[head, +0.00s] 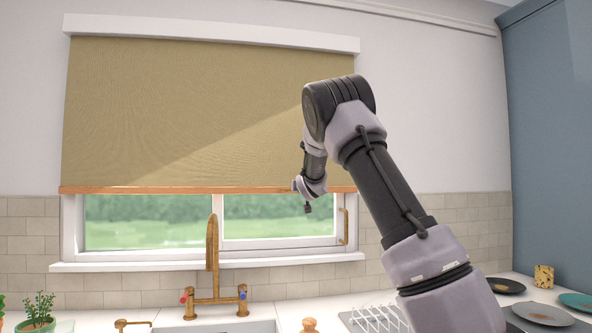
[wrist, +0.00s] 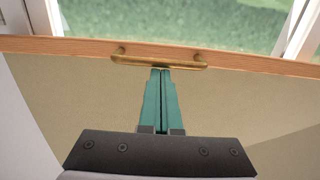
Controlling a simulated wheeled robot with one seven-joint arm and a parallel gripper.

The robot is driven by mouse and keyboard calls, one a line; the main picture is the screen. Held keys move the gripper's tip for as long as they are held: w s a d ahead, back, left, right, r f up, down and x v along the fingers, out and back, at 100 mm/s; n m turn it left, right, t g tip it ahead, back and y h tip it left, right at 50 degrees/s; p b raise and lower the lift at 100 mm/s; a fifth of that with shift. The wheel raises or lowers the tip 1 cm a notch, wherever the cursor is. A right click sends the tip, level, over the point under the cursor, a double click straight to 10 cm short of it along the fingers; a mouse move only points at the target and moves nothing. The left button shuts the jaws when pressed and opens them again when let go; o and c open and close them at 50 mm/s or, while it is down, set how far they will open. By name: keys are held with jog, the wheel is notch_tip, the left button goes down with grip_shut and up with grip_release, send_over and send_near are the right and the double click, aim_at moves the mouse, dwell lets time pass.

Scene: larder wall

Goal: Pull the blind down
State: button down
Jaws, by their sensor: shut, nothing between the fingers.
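The tan blind (head: 200,110) hangs over the upper part of the window, with a wooden bar (head: 150,190) along its lower edge. In the wrist view the blind's cloth (wrist: 60,110) and the wooden bar (wrist: 240,64) show, with a brass handle (wrist: 158,61) on the bar. My gripper (wrist: 161,70) has green fingers that are shut and empty, their tips at the middle of the handle. I cannot tell whether they touch it. In the head view my arm hides the gripper and the handle.
Below the blind are the window panes (head: 150,220) and the white sill (head: 200,262). A brass tap (head: 212,255) stands in front of the window. A dish rack (head: 375,318), plates (head: 543,314) and a potted plant (head: 40,308) are on the counter. A blue cabinet (head: 550,140) stands at right.

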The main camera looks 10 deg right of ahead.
jog(key=shift+f, duration=1.65)
jog(key=shift+r, duration=0.1)
